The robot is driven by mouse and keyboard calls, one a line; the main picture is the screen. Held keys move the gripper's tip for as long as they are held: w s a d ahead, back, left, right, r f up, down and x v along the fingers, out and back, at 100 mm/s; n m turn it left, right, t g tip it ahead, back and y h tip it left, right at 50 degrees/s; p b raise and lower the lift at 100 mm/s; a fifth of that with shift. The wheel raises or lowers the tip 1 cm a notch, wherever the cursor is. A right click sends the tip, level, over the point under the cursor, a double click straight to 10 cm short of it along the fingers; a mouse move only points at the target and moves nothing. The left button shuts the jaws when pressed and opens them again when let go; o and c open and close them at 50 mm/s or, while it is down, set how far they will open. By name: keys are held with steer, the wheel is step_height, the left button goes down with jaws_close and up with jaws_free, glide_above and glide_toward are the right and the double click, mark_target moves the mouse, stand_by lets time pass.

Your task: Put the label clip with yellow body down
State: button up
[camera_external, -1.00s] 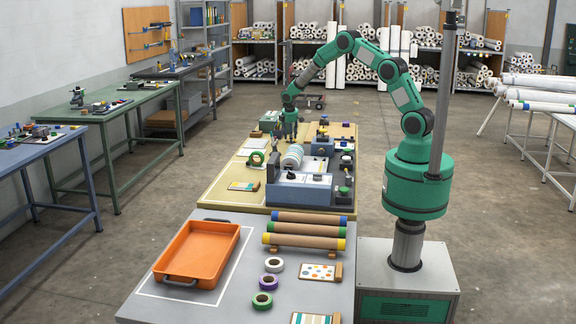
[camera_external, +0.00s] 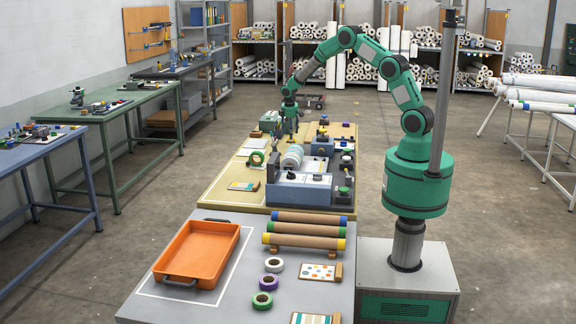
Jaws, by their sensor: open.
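My gripper (camera_external: 290,137) is at the far part of the tan-topped bench, pointing down just above or at its surface. It is open, and I see nothing held between its fingers, though it is small in this view. I cannot make out the label clip with yellow body for certain. It may be hidden by the gripper or too small to tell among the items there.
A green-grey box (camera_external: 269,121) stands left of my gripper. An orange tray (camera_external: 198,252) sits on the grey front table (camera_external: 215,309).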

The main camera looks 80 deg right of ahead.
steer(key=p+v, duration=0.1)
steer(key=v, duration=0.8)
steer(key=shift+r+p, duration=0.2)
steer(key=shift+p, duration=0.1)
steer(key=s+a+r+t, duration=0.1)
steer(key=s+a+r, duration=0.3)
steer(key=a+r, duration=0.45)
steer(key=s+a+r+m+t, duration=0.1)
steer(key=s+a+r, duration=0.3)
steer(key=a+r, duration=0.45)
steer(key=s+a+r+t, duration=0.1)
steer(key=s+a+r, duration=0.3)
steer(key=a+r, duration=0.45)
steer(key=s+a+r+t+y, duration=0.1)
steer(key=s+a+r, duration=0.1)
steer(key=s+a, duration=0.7)
steer(key=s+a+r+m+t+y, duration=0.1)
steer(key=s+a+r, duration=0.1)
steer(key=s+a, duration=0.7)
steer(key=shift+s+a+r+m+t+y, duration=0.3)
steer(key=shift+s+r, duration=0.05)
steer(key=shift+s, duration=3.95)
